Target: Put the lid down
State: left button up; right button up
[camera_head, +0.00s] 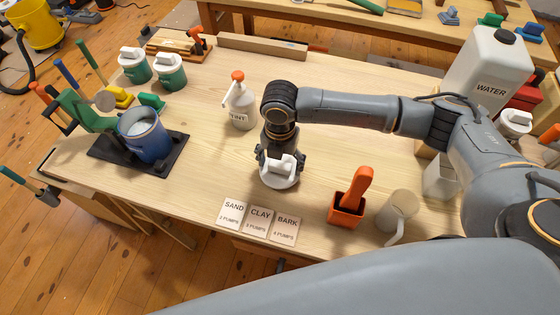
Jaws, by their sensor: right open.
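A white lid (281,183) with a raised handle is at the middle of the table, right below my right gripper (280,160). It looks flat and level, resting on the wood or very close to it. My right gripper points down with its fingers open around or just above the handle; contact is hard to tell. A blue open pot (143,136) with pale contents stands on a black base (107,152) at left. My left gripper is out of view.
A TINT pump bottle (240,105) stands behind the lid to its left. SAND, CLAY and BARK cards (260,219) lie in front. An orange holder (346,207) and a beige mug (398,207) stand at right. Two green lidded jars (168,72) and a WATER jug (487,65) stand farther back.

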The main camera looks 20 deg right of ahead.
aim_at(280, 165)
notch_tip(280, 165, up, 12)
jog(key=shift+r, duration=0.15)
dwell(0.4)
dwell(0.3)
